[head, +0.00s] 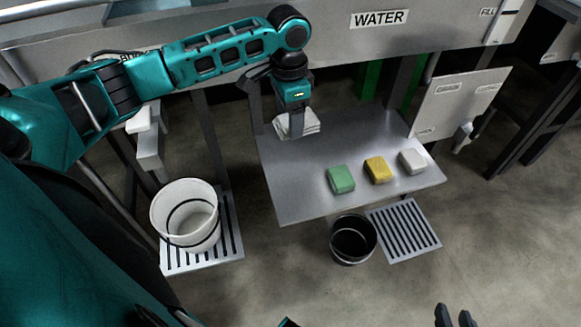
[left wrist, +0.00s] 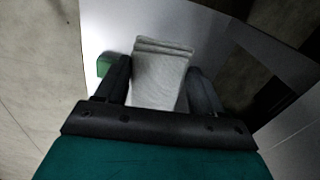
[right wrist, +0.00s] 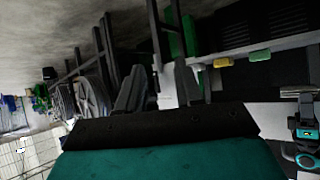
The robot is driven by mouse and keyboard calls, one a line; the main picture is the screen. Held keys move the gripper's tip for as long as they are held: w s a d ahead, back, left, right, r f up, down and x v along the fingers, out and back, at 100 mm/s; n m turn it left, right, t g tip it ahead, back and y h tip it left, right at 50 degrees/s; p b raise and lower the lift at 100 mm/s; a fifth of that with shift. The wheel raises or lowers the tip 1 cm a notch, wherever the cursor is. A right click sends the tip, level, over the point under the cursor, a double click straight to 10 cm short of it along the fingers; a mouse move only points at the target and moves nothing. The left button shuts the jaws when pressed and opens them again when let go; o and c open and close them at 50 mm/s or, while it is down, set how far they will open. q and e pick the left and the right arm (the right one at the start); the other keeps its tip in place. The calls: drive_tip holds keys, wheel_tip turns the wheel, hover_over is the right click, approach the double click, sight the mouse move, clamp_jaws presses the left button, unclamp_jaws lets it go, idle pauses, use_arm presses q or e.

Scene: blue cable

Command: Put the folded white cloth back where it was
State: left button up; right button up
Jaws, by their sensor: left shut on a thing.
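The folded white cloth (head: 298,124) is at the back left of the grey metal shelf (head: 290,190), under my left gripper (head: 283,128). In the left wrist view the cloth (left wrist: 160,75) sits between the two fingers of my left gripper (left wrist: 160,88), which is shut on it. Whether the cloth touches the shelf I cannot tell. My right gripper (head: 456,318) shows only its fingertips at the bottom edge of the head view, far from the cloth. In the right wrist view its fingers (right wrist: 158,90) stand apart with nothing between them.
A green sponge (head: 341,179), a yellow sponge (head: 377,169) and a white-grey sponge (head: 412,161) lie along the shelf's front right. A white bucket (head: 186,214) stands on a grate at left. A black bucket (head: 353,239) stands below the shelf's front edge. The shelf's middle is clear.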

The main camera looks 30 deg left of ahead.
sight(284, 117)
use_arm(q)
drive_tip(key=f, duration=0.1)
drive_tip(key=a+f, duration=0.1)
drive_tip(key=shift+a+f+m+b, duration=0.3)
drive_tip(key=shift+m+b, duration=0.05)
drive_tip(key=shift+m, duration=0.05)
wheel_tip(284, 117, down, 5)
drive_tip(key=shift+a+r+b, duration=0.1)
drive_tip(key=shift+b, duration=0.55)
wheel_tip(284, 117, down, 4)
drive_tip(key=shift+f+b, duration=0.25)
drive_tip(key=shift+b, duration=0.4)
drive_tip(key=shift+f, duration=0.25)
drive_tip(key=shift+f, duration=0.1)
drive_tip(key=o, duration=0.9)
drive_tip(key=shift+o, duration=0.2)
